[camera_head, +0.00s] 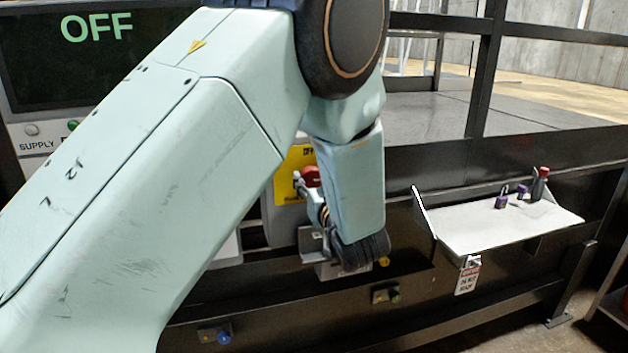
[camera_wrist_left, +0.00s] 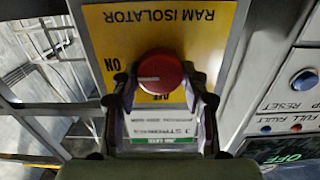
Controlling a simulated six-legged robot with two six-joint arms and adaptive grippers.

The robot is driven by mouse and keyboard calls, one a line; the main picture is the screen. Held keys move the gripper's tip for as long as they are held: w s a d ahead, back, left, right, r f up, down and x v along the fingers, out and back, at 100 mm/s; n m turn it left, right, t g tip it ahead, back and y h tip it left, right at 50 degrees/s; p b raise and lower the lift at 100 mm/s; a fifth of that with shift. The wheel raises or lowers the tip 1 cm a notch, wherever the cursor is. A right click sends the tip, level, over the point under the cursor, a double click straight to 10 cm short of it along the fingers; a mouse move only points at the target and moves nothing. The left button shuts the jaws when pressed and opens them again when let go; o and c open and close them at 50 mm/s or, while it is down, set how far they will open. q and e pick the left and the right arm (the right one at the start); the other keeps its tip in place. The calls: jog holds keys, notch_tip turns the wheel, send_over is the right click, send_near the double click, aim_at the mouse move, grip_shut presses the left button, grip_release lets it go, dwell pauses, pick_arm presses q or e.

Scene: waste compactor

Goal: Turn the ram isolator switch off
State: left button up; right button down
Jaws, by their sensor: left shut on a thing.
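The ram isolator switch is a round red knob (camera_wrist_left: 160,75) on a yellow plate (camera_wrist_left: 195,22) in the left wrist view. A pale line on the knob's face runs toward the left, the side with the word ON. The word OFF below the knob is partly covered. My left gripper (camera_wrist_left: 160,88) has a finger on each side of the knob and is shut on it. In the head view the knob (camera_head: 310,175) and the plate (camera_head: 289,180) show beside my left gripper (camera_head: 307,192), partly hidden by my arm. My right gripper is not in view.
A dark display (camera_head: 40,55) reads OFF at upper left. A white shelf (camera_head: 490,232) at right holds purple padlocks (camera_head: 501,200) and a hanging tag (camera_head: 467,277). Dark rails run below and behind. In the wrist view, a blue reset button (camera_wrist_left: 303,82) is to the right.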

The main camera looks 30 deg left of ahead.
pick_arm(q)
jog(key=c, duration=0.3)
jog(key=shift+n+b, duration=0.8)
jog(key=shift+b, duration=0.05)
jog(key=n+b, duration=0.4)
jog(key=b, duration=0.1)
jog(key=n+b, duration=1)
jog(key=shift+s+a+f+b, duration=0.15)
jog(key=shift+f+b, duration=0.15)
jog(key=shift+f, duration=0.1)
jog(key=shift+n+b, duration=1.2)
jog(key=shift+b, duration=0.25)
